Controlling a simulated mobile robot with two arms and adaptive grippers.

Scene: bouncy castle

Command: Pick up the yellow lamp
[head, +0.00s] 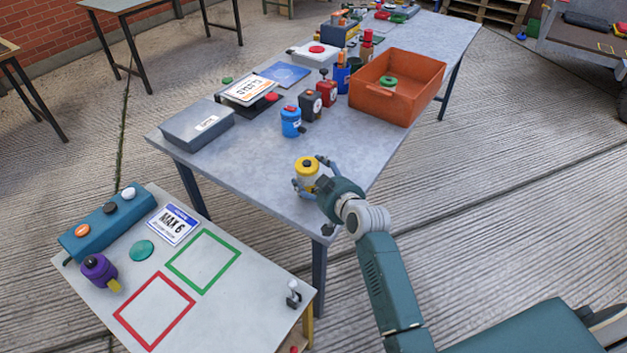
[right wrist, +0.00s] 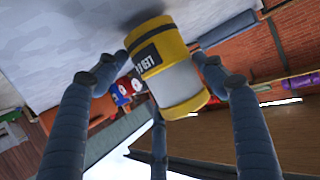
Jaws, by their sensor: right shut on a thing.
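The yellow lamp (head: 306,172) has a yellow body, a pale band and a dark top, and is at the front end of the grey table (head: 262,183). My right gripper (head: 312,178) has its fingers around the lamp. In the right wrist view the lamp (right wrist: 168,70) shows a dark label and a pale section, with the fingers of my gripper (right wrist: 160,85) on both sides of it. I cannot tell whether the lamp touches the tabletop. My left gripper is not in view.
An orange bin (head: 398,85) with a green item inside stands on the table behind. A blue lamp (head: 291,122), black and red items and a grey case (head: 197,124) stand farther back. A lower board (head: 130,290) with red and green squares is at front left.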

